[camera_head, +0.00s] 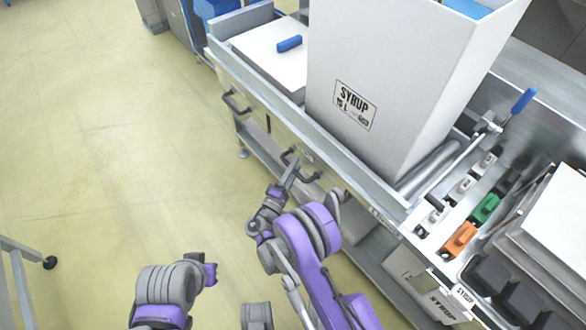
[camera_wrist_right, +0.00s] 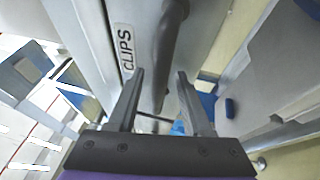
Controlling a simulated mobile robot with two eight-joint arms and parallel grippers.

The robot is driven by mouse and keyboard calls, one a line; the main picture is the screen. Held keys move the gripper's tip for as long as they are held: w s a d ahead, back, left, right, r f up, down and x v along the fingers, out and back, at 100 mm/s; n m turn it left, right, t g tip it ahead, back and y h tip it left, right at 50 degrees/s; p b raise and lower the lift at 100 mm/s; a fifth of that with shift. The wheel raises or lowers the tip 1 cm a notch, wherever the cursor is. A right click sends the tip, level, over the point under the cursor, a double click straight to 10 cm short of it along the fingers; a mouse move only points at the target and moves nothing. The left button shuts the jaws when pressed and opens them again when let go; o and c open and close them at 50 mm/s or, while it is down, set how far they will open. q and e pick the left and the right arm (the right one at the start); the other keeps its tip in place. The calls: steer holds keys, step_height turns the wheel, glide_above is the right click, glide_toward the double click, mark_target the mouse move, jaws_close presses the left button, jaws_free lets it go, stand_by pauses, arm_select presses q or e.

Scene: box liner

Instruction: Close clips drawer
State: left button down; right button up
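The clips drawer's front shows in the right wrist view with its CLIPS label (camera_wrist_right: 127,48). Its dark bar handle (camera_wrist_right: 168,45) runs down between the fingers of my right gripper (camera_wrist_right: 160,75), which are apart. In the head view my right gripper (camera_head: 291,172) is at the drawer handle (camera_head: 303,168) on the bench's front, below the big white box. I cannot tell if a finger touches the handle, or how far the drawer stands out. My left arm shows at the lower left of the head view, but I cannot make out its gripper.
A tall white SYRUP box (camera_head: 395,75) stands on the bench above the drawers. Another drawer handle (camera_head: 236,102) is to the left. A blue lever (camera_head: 523,101) and green and orange blocks are at the right. The floor (camera_head: 110,150) at left is clear.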

steer(key=v, duration=1.1)
stand_by(0.5)
